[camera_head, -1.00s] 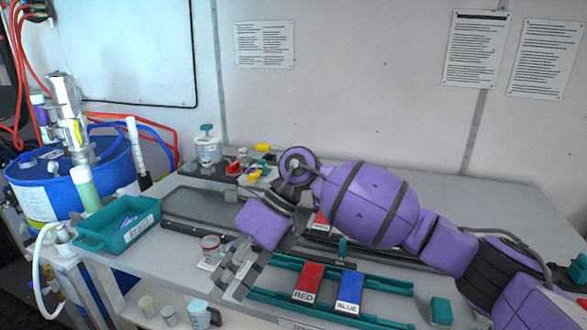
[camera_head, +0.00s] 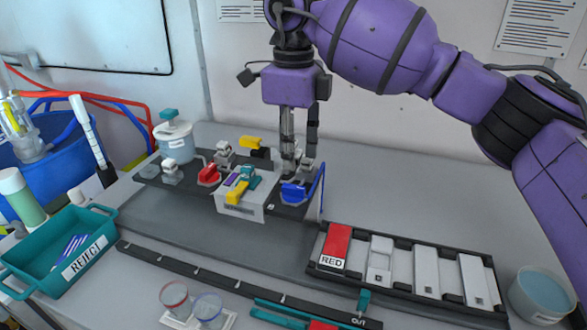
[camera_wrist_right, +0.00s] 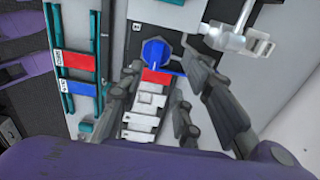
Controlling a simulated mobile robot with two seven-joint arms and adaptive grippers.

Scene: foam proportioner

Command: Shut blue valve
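The blue valve (camera_head: 293,192) has a blue handle and sits at the right end of the dark manifold plate in the head view. It also shows as a blue round shape with a lever in the right wrist view (camera_wrist_right: 154,52). My right gripper (camera_head: 300,168) points down just above and behind it in the head view. In the right wrist view its fingers (camera_wrist_right: 160,70) are spread, with the valve beyond and between the tips. Nothing is visibly held; contact with the handle cannot be told. My left gripper is not in view.
A red valve (camera_head: 208,175) and a white box with a yellow-and-teal part (camera_head: 243,204) stand left of the blue valve. A rack with a RED card (camera_head: 334,247) is in front right. The teal REJECT bin (camera_head: 30,262) is at left. Grey table right of the manifold is clear.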

